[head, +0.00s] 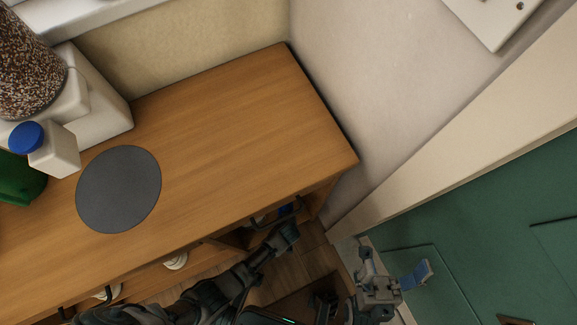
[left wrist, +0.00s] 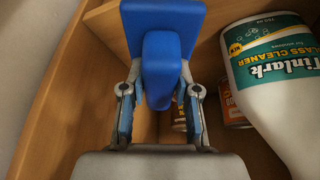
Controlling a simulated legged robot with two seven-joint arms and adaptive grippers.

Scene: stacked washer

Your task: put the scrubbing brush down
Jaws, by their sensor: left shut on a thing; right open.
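The scrubbing brush (left wrist: 160,52) is blue and fills the upper middle of the left wrist view. Its narrow part sits between the two fingers of my left gripper (left wrist: 160,112), which is shut on it. Brush and gripper are inside a wooden compartment (left wrist: 62,115). I cannot tell whether the brush touches the compartment floor. In the head view, my left gripper (head: 285,232) is at the opening under the counter, and a small bit of blue (head: 286,209) shows beside it. My right gripper (head: 394,272) is open and empty in front of the green door.
A white glass cleaner bottle (left wrist: 280,85) and an orange-labelled container (left wrist: 232,108) stand right of the brush. The wooden counter (head: 235,125) holds a dark round mat (head: 118,190), a blue-capped white bottle (head: 56,152) and a green container (head: 18,178); its right half is clear.

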